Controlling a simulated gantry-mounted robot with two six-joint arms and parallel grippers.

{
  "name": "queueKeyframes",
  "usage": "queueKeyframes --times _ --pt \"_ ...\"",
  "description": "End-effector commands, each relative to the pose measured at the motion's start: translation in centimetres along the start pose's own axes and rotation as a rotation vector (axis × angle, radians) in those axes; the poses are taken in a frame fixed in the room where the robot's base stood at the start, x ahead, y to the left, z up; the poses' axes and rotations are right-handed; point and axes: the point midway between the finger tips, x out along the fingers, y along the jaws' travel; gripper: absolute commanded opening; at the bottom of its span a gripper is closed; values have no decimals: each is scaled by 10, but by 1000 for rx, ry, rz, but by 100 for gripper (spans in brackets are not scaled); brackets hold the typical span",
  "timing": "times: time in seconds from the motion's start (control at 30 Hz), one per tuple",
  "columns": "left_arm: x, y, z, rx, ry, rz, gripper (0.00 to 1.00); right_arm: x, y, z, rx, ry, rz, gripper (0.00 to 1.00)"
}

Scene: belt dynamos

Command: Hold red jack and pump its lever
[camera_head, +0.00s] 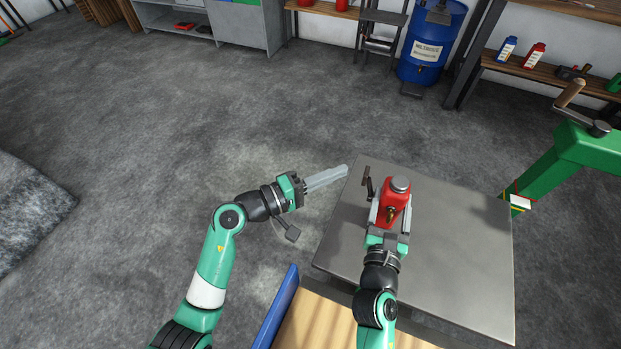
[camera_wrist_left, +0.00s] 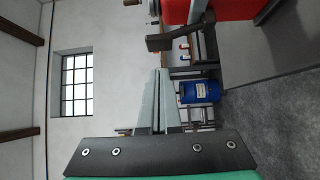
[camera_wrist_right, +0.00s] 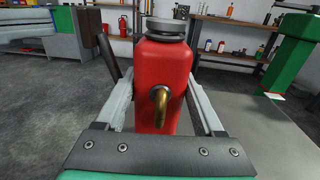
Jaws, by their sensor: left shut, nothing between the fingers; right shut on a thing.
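The red jack (camera_head: 395,198) stands upright on the grey metal tabletop (camera_head: 460,250), with a round grey cap and a brass spout. My right gripper (camera_head: 390,212) is shut on the jack's body, one finger on each side. The right wrist view shows the jack (camera_wrist_right: 165,80) between the fingers. The dark lever (camera_head: 368,184) stands at the jack's left side; its end also shows in the left wrist view (camera_wrist_left: 160,43). My left gripper (camera_head: 343,171) is shut and empty, its fingertips by the table's left edge, just left of the lever and apart from it.
A green stand with a crank (camera_head: 575,160) is right of the table. A blue barrel (camera_head: 432,45) and shelves stand at the back. A wooden surface with a blue edge (camera_head: 278,308) lies in front. The floor left of the table is clear.

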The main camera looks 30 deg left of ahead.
Motion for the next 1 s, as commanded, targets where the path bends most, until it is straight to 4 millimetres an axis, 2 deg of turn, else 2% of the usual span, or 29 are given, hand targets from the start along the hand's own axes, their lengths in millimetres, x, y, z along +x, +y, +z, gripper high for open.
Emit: queueKeyframes --times 0.03,0.2,0.57,0.83,1.0 --pt "6 0 8 0 -4 1 0 0 0 0 0 0 0 0" --pt "17 0 19 0 0 0 0 0 0 0 0 0 0 0" --pt "19 0 21 -1 2 1 0 0 0 0 0 0 0 0" --pt "40 16 42 1 -4 1 0 0 0 0 0 0 0 0" --pt "38 15 40 -1 -1 0 0 0 0 0 0 0 1 0"
